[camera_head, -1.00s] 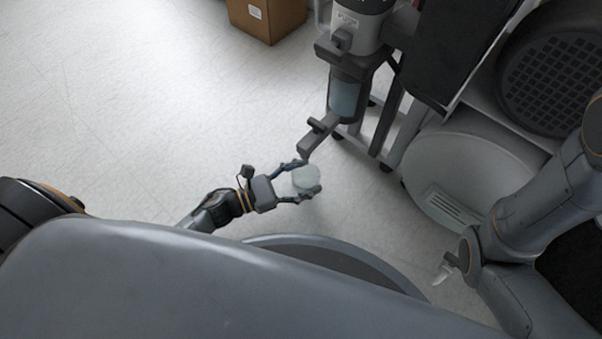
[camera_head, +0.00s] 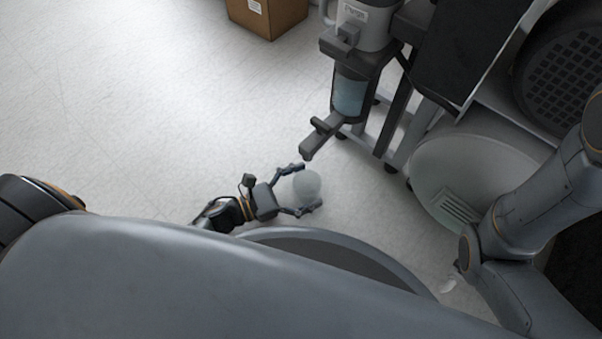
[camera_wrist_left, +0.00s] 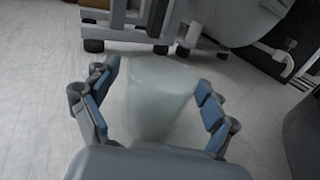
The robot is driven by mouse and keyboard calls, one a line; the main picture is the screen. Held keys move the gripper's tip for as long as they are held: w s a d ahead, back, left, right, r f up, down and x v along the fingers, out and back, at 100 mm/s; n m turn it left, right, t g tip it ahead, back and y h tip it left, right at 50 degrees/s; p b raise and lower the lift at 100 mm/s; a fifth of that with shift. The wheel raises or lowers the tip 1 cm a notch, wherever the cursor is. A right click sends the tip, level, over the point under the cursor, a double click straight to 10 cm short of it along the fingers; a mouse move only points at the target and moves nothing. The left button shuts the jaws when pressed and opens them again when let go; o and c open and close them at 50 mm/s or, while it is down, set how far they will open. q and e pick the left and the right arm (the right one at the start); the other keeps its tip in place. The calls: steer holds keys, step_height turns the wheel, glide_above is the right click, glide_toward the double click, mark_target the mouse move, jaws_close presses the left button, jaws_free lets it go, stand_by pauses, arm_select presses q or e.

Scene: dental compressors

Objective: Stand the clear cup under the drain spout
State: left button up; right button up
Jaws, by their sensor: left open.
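The clear cup (camera_head: 306,186) is a pale, translucent, tapered cup, upright with its wide end up in the left wrist view (camera_wrist_left: 160,95). My left gripper (camera_head: 309,187) is open, with one finger on each side of the cup. I cannot tell the cup's height relative to the floor. My right gripper is mostly hidden beyond my right arm.
The filter bowl (camera_head: 349,93) is above the spout. The compressor's pale tank (camera_head: 470,165) and dark grille (camera_head: 565,80) fill the right side. A cardboard box (camera_head: 267,17) stands at the top. The floor (camera_head: 130,110) at left is clear.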

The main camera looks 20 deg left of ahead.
arm_select(q)
steer(key=shift+r, duration=0.15)
steer(key=p+v, duration=0.5)
steer(key=v, duration=0.5)
steer(key=shift+s+a+r, duration=0.1)
steer(key=shift+s+a, duration=0.1)
steer(key=shift+s+a+p, duration=0.3)
steer(key=shift+s+a, duration=0.2)
steer(key=shift+a, duration=0.05)
